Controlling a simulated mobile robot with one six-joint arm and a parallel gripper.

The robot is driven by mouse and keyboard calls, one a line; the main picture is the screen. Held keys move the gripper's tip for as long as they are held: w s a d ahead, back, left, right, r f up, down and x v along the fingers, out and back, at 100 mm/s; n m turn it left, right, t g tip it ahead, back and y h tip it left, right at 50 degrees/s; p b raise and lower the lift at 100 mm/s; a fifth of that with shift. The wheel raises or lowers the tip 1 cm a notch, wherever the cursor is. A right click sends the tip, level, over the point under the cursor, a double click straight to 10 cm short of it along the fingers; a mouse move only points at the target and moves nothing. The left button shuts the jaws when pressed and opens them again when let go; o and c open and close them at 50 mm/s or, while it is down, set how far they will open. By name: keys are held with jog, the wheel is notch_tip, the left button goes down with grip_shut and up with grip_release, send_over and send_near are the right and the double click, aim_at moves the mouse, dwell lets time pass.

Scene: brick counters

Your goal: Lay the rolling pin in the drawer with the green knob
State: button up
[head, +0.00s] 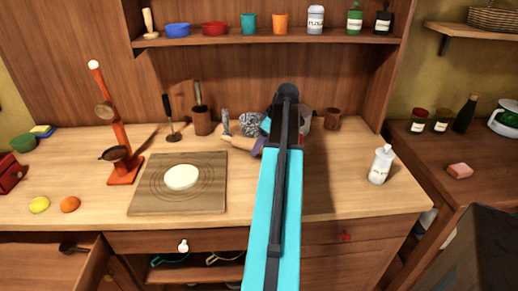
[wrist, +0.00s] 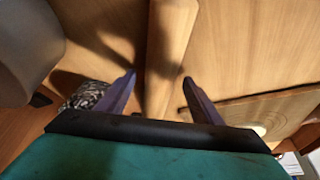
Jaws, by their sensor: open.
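The wooden rolling pin (head: 238,142) lies on the counter right of the board, its right part hidden behind my arm. My gripper (head: 258,147) is over its right part, with a purple finger showing. In the wrist view the pin (wrist: 168,45) runs between the two spread fingers of my gripper (wrist: 159,76), with gaps at the sides. The front drawers show a white knob (head: 183,246) and a red knob (head: 347,237). I see no green knob; my arm hides part of the front.
A board (head: 146,199) with dough (head: 182,177) lies left of the pin. A speckled bowl (head: 250,124) and a wooden utensil pot (head: 203,123) stand behind. An orange stand (head: 122,150) rises at left, and a white bottle (head: 381,165) stands at right.

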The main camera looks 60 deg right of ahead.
dwell(0.4)
grip_shut()
jog(key=shift+r, duration=0.15)
notch_tip(320, 180, up, 18)
jog(key=b, duration=0.1)
jog(key=shift+b, duration=0.35)
dwell(0.5)
dwell(0.5)
